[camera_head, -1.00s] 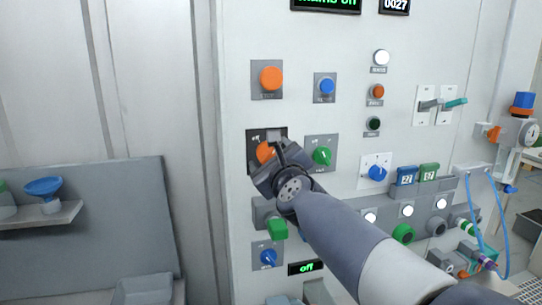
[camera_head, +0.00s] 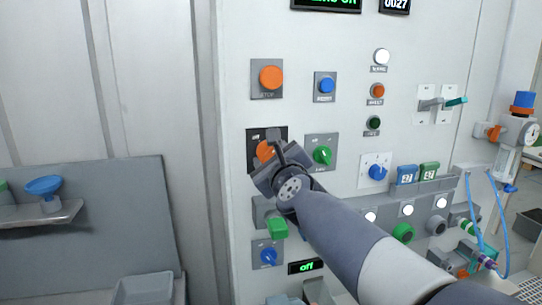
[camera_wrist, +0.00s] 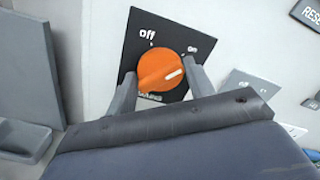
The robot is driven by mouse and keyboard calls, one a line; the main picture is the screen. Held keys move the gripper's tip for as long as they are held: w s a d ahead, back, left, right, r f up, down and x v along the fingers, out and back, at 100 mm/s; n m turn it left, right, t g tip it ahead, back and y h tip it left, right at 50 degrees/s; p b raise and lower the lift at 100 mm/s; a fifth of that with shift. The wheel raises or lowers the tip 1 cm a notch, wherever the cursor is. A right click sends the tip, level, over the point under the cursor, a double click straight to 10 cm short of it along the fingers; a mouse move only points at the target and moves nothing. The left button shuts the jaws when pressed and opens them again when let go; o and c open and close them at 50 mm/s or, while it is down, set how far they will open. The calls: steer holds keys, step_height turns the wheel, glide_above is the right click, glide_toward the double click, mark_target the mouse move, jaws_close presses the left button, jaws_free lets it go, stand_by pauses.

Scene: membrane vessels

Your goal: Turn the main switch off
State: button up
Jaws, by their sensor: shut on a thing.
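The main switch is an orange round knob (camera_wrist: 163,72) on a black plate (camera_wrist: 135,40) marked "off" at the upper left and "on" at the upper right. Its white pointer line is on the right side, angled slightly up, nearer the "on" mark. In the head view the knob (camera_head: 264,149) is partly hidden by my gripper (camera_head: 272,163). In the wrist view my gripper (camera_wrist: 161,76) has one finger on each side of the knob, shut on it. The lower part of the plate is hidden by my gripper.
A large orange button (camera_head: 270,76) is above the switch, and a green knob (camera_head: 323,156) is close on its right. A green-handled control (camera_head: 277,228) and a blue knob (camera_head: 268,257) are below. A cut-off display (camera_head: 327,4) at the top ends in "on".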

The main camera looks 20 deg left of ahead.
steer(key=shift+n, duration=0.3)
steer(key=n, duration=0.3)
steer(key=shift+r+n, duration=0.1)
steer(key=shift+n, duration=0.3)
steer(key=n+p, duration=0.1)
steer(key=n, duration=0.2)
steer(key=shift+n, duration=0.3)
steer(key=n, duration=0.4)
steer(key=shift+p, duration=0.4)
steer(key=shift+n+p, duration=0.35)
steer(key=shift+n, duration=1.55)
steer(key=o, duration=0.9)
steer(key=shift+o, duration=0.2)
steer(key=shift+s, duration=0.15)
